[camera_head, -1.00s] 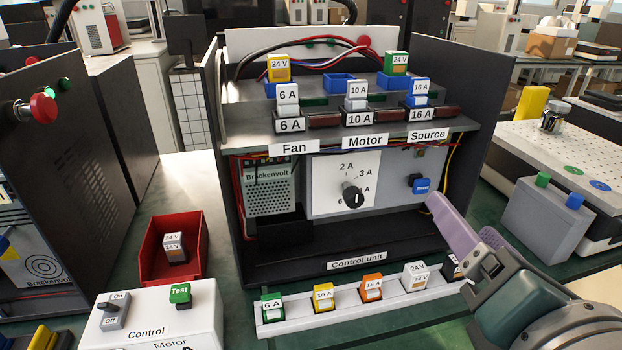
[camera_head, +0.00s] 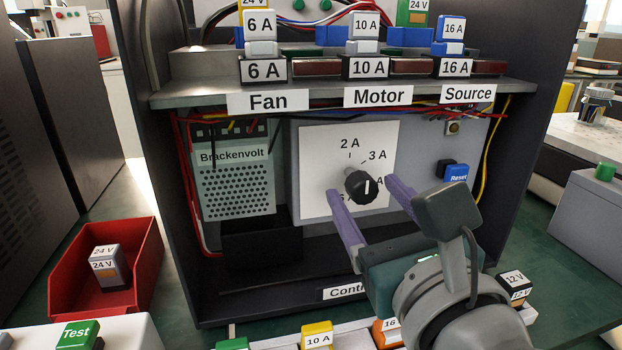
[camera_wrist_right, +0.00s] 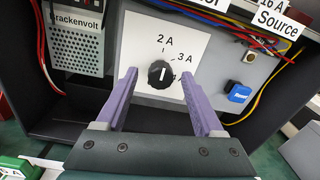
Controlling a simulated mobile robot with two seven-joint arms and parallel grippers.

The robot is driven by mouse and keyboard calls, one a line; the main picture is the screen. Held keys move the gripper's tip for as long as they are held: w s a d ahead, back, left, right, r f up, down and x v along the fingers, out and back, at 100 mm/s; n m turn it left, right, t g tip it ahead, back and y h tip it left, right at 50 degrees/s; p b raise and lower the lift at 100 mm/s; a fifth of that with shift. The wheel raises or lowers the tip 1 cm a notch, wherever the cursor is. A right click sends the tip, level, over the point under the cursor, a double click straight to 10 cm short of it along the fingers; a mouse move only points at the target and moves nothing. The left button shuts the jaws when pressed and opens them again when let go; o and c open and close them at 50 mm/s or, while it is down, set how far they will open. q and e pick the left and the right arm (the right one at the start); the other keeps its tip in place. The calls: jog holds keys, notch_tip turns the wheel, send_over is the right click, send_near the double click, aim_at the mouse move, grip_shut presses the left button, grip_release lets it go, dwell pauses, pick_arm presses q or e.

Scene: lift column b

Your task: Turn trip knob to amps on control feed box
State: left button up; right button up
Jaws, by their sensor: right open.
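The trip knob (camera_head: 361,186) is a black round knob with a white pointer mark, on a white dial plate (camera_head: 318,165) with amp labels. The labels 2 A and 3 A are readable; the lower ones are partly hidden. The knob also shows in the right wrist view (camera_wrist_right: 160,74), its mark close to vertical there. My right gripper (camera_head: 368,190) is open, its two purple fingers apart on either side of and below the knob. In the wrist view the knob lies between and just beyond the fingertips, with gaps on both sides. My left gripper is out of view.
The control unit box has dark side walls and a shelf (camera_head: 200,98) of fuses above the dial. A blue Reset button (camera_head: 456,172) is right of the dial. A red bin (camera_head: 68,272) holds a 24 V block. A row of fuses stands in front.

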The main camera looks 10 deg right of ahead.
jog(key=shift+w, duration=1)
jog(key=shift+c, duration=0.3)
grip_shut()
